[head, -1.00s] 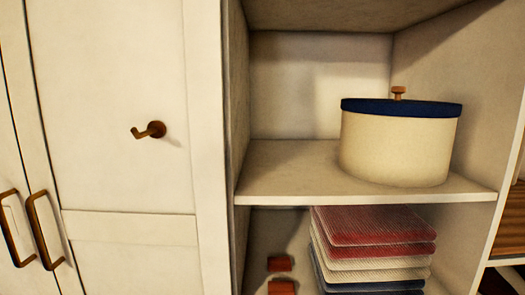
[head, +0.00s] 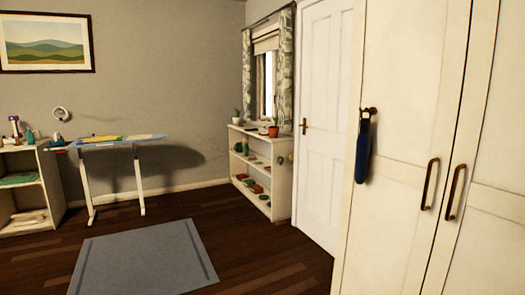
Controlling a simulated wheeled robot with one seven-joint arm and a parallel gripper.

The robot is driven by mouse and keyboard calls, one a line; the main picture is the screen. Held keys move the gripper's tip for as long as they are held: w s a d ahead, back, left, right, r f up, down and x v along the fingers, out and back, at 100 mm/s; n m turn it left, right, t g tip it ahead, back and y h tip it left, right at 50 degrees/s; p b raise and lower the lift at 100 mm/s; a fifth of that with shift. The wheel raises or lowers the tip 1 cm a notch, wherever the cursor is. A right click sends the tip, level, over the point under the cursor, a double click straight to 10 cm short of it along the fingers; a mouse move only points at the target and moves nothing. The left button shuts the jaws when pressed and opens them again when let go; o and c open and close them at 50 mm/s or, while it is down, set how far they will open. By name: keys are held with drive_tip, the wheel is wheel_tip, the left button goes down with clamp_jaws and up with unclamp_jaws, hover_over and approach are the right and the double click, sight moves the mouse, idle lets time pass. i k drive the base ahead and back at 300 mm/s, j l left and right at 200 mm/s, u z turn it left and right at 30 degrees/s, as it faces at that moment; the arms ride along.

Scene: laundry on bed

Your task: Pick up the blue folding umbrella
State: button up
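A dark blue, long narrow thing that looks like the folding umbrella (head: 363,152) hangs upright from a small brown hook (head: 370,111) on the white wardrobe's left panel, in the head view right of the middle. Its top is by the hook and its lower end hangs free. My gripper is not in view.
White wardrobe doors (head: 470,130) with brown bar handles fill the right side. A white room door (head: 325,120) stands beyond. A low shelf (head: 262,205) with plants is under the window. An ironing board (head: 120,141) and a grey rug (head: 145,258) are left; wooden floor around the rug is clear.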

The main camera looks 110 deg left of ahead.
sight(363, 142)
drive_tip(key=u, duration=3.5)
drive_tip(key=z, duration=0.55)
drive_tip(key=i+j+z, duration=0.15)
drive_tip(key=j+z, duration=1.3)
